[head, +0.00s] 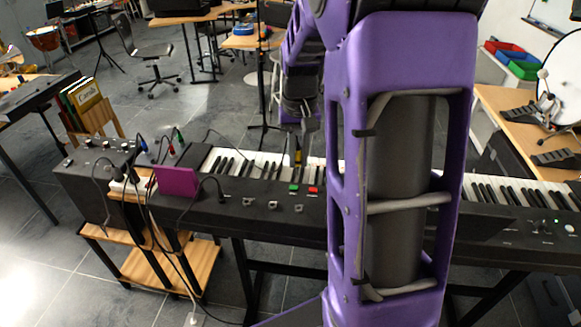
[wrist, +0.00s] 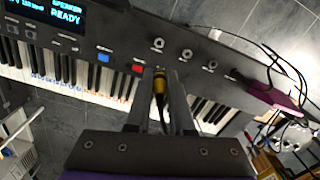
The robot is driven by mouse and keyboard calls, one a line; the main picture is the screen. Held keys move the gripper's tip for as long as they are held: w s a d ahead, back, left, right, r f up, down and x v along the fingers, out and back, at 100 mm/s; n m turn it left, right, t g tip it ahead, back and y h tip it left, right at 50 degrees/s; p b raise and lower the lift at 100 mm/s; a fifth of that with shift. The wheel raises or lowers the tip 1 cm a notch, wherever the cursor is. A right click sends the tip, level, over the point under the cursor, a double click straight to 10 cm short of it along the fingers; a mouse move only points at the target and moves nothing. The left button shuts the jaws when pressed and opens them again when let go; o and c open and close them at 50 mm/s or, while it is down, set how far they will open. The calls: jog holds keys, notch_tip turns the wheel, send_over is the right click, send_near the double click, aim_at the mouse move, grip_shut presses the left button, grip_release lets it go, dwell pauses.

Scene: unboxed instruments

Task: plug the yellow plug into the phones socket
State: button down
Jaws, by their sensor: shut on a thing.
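The yellow plug (wrist: 159,82) is between the two fingers of my gripper (wrist: 160,76), its cable trailing back between them in the wrist view. In the head view the yellow plug (head: 298,156) shows above the keys, below my gripper (head: 298,136). My gripper is shut on it. A row of round sockets sits on the keyboard's panel; the nearest one (wrist: 158,43) lies just beyond the plug's tip in the wrist view, apart from it. Another socket (wrist: 187,53) is to its right. The socket labels are too small to read, so I cannot tell which is phones.
The black keyboard (head: 262,221) spans the scene, partly hidden by my arm. A purple panel (head: 177,182) stands at its left, with a dark cable running nearby. A black box (head: 84,178) with several cables is farther left. A lit display (wrist: 66,15) reads "READY".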

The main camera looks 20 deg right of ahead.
jog(key=b, duration=0.2)
send_over(299, 212)
notch_tip(299, 212, down, 6)
jog(key=shift+w+d+f+b, duration=0.1)
jog(key=shift+w+f+b, duration=0.1)
jog(key=shift+f+b, duration=1.05)
jog(key=shift+w+d+f+b, duration=0.1)
jog(key=shift+w+f+b, duration=0.1)
jog(key=shift+f+b, duration=1.05)
jog(key=shift+f+p, duration=0.25)
jog(key=shift+p, duration=0.05)
jog(key=shift+s+a+r+p, duration=0.1)
jog(key=shift+s+a+p, duration=0.05)
jog(key=shift+p, duration=0.15)
jog(key=shift+f+b, duration=0.7)
jog(key=shift+f, duration=0.5)
jog(key=c, duration=0.7)
grip_release()
jog(key=shift+r, duration=0.1)
notch_tip(299, 212, up, 17)
jog(key=p, duration=0.3)
jog(key=shift+r, duration=0.15)
